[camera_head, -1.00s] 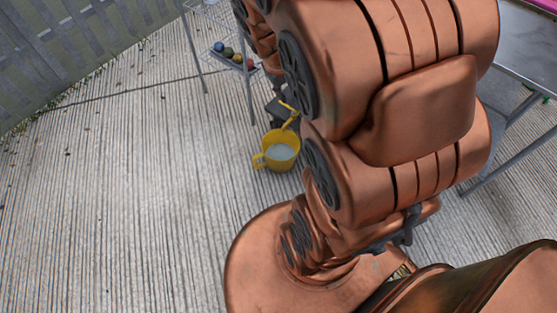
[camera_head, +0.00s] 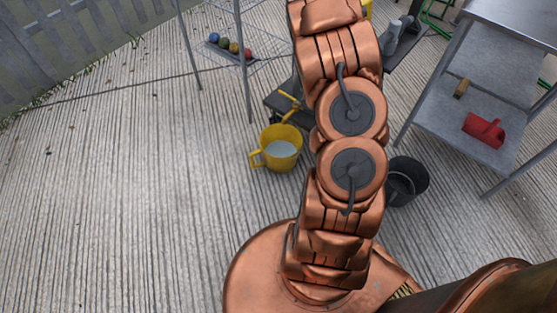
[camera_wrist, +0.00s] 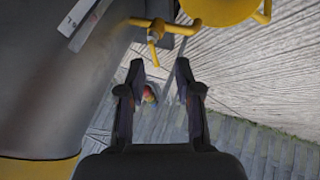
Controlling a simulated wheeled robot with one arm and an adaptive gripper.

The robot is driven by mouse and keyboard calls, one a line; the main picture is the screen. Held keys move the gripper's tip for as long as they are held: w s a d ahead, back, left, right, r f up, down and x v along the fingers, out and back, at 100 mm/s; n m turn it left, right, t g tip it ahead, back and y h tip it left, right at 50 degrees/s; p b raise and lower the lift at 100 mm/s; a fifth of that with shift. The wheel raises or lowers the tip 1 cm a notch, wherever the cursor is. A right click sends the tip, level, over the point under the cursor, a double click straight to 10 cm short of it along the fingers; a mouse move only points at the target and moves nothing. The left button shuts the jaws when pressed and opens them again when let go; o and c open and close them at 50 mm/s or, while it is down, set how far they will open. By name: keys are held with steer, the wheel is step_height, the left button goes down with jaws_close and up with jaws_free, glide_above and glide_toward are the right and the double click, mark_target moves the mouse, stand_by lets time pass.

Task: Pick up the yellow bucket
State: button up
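The yellow bucket (camera_head: 280,164) stands upright on the ground left of my arm in the head view, with a handle on its left side and a pale inside. In the wrist view part of the yellow bucket (camera_wrist: 215,8) shows at the top right edge, cut off by the frame. My gripper (camera_wrist: 159,70) is open and empty in the wrist view, with its fingers apart and the bucket beyond them to the upper right. They are not touching the bucket. My gripper is hidden in the head view.
A yellow tap (camera_head: 290,107) sits just above the bucket; the tap (camera_wrist: 155,30) is ahead of my fingers in the wrist view. A wire rack (camera_head: 247,70) holds several balls. A black bucket (camera_head: 407,182) and a metal table (camera_head: 478,120) stand right. Ground at left is clear.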

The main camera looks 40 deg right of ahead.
steer(key=a+f+t+y+b, duration=0.2)
steer(key=a+f+b, duration=0.15)
steer(key=f, duration=0.55)
steer(key=a+f+t+y+b, duration=0.25)
steer(key=f+b, duration=0.25)
steer(key=f, duration=0.3)
steer(key=a+f+t+y+b, duration=0.2)
steer(key=a+f+t+b, duration=0.15)
steer(key=f, duration=0.55)
steer(key=shift+g, duration=0.6)
steer(key=shift+a+r+b+x, duration=0.1)
steer(key=shift+a+b+x, duration=0.3)
steer(key=shift+x, duration=0.7)
steer(key=shift+a+r+b+x, duration=0.1)
steer(key=shift+b+x, duration=0.5)
steer(key=shift+x, duration=0.55)
steer(key=shift+a+b+x, duration=0.3)
steer(key=shift+b+x, duration=0.2)
steer(key=shift+x, duration=0.6)
steer(key=shift+w, duration=0.3)
steer(key=shift+c, duration=0.3)
jaws_close()
